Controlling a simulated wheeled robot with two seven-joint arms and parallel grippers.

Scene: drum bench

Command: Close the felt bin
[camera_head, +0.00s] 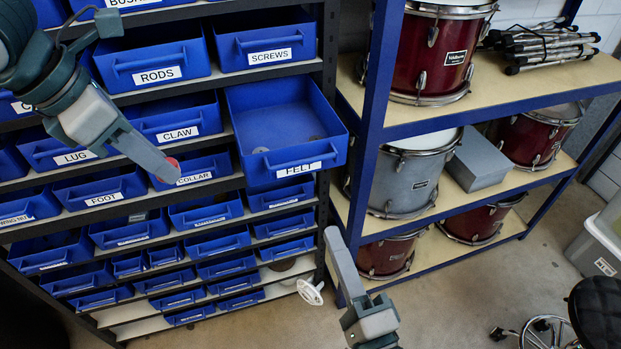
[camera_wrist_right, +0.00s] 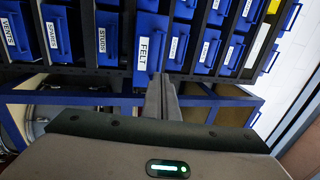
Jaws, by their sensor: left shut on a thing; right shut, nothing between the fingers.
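The blue felt bin (camera_head: 280,125) is pulled out of the rack in the head view, its front standing well ahead of the neighbouring bins. Inside lie a few grey round pieces, partly hidden by the front wall. Its FELT label also shows in the right wrist view (camera_wrist_right: 150,48). My right gripper (camera_head: 331,234) is shut and empty, below and right of the bin front in the head view. In the right wrist view its fingers point toward the bin; contact cannot be told. My left gripper (camera_head: 174,172) is shut on a small red piece, in front of the COLLAR bin.
The dark rack holds several other blue bins, including SCREWS (camera_head: 265,45) and CLAW (camera_head: 180,122). A blue-framed shelf (camera_head: 372,120) with drums stands close on the right. A white round object (camera_head: 310,291) is low by the rack.

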